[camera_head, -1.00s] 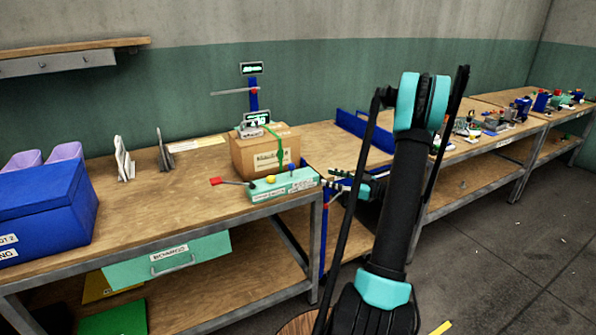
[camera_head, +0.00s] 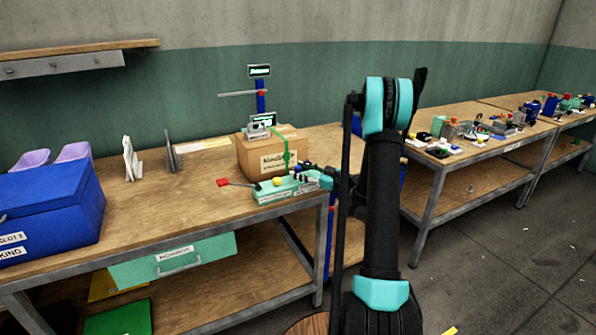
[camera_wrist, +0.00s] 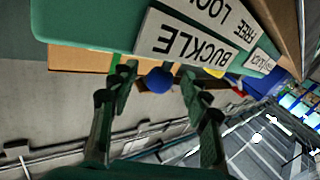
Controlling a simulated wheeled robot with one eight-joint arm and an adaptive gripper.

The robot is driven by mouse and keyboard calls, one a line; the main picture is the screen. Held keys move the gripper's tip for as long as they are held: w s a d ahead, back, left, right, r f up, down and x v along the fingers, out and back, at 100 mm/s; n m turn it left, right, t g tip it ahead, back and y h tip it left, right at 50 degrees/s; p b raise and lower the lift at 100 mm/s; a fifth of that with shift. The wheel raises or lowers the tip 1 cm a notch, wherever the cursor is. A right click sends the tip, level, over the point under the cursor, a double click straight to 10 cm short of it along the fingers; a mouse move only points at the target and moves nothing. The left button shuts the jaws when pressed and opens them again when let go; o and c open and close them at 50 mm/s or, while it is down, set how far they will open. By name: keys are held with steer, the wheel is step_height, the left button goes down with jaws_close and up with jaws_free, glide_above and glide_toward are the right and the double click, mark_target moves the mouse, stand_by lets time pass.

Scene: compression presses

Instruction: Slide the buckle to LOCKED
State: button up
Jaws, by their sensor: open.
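A green control panel (camera_head: 272,196) sits at the front edge of the workbench, before a cardboard box (camera_head: 262,157) with a green strap. In the wrist view the panel (camera_wrist: 85,22) fills the top, with labels reading BUCKLE, FREE and a partly cut LOCK. A round blue knob (camera_wrist: 158,80) shows below the BUCKLE label. My gripper (camera_wrist: 157,82) is open, its fingertips on either side of the knob, with visible gaps. In the head view my gripper (camera_head: 317,177) is at the panel's right end, small and partly merged with it.
The bench top between bin and panel is mostly clear. Another bench (camera_head: 470,165) stands right.

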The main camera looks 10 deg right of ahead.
steer(key=shift+w+a, duration=0.4)
steer(key=shift+a, duration=0.15)
jaws_close()
